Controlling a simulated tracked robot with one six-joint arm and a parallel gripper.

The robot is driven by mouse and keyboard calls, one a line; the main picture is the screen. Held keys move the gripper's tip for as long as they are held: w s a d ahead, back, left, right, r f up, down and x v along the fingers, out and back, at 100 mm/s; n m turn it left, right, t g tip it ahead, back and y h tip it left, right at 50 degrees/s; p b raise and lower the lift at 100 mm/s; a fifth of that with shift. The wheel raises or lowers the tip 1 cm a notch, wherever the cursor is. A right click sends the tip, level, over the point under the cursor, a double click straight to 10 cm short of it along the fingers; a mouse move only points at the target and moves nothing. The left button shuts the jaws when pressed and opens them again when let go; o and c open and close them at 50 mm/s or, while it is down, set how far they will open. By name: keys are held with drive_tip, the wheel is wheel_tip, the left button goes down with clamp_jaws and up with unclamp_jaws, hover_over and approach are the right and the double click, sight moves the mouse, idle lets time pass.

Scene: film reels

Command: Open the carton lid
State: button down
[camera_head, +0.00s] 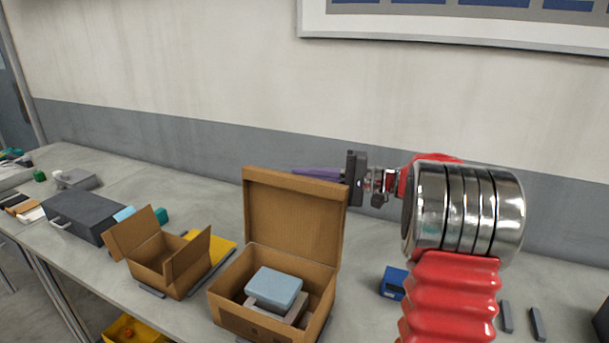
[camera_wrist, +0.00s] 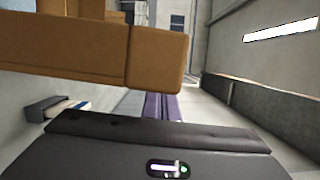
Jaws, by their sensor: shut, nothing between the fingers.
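The carton (camera_head: 242,318) is a brown cardboard box in the head view. Its lid (camera_head: 290,220) stands about upright along the back edge, so the box is open at the top. My gripper (camera_head: 316,173) has purple fingers, shut and empty. They point left behind the lid at its top edge, and the lid hides part of them. In the wrist view the lid (camera_wrist: 80,48) crosses the upper left as a brown board, close to the shut fingers (camera_wrist: 162,106). I cannot tell whether they touch it.
A light blue block (camera_head: 274,287) and a grey piece lie inside the carton. A smaller open box (camera_head: 168,265) stands to its left, with a dark grey case (camera_head: 85,216) farther left. A blue box (camera_head: 393,283) is at the right. The wall runs behind the grey table (camera_head: 190,200).

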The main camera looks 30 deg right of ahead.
drive_tip(key=shift+d, duration=0.1)
drive_tip(key=s+d, duration=0.3)
drive_tip(key=d, duration=0.8)
drive_tip(key=shift+s+f, duration=0.25)
drive_tip(key=shift+f, duration=0.15)
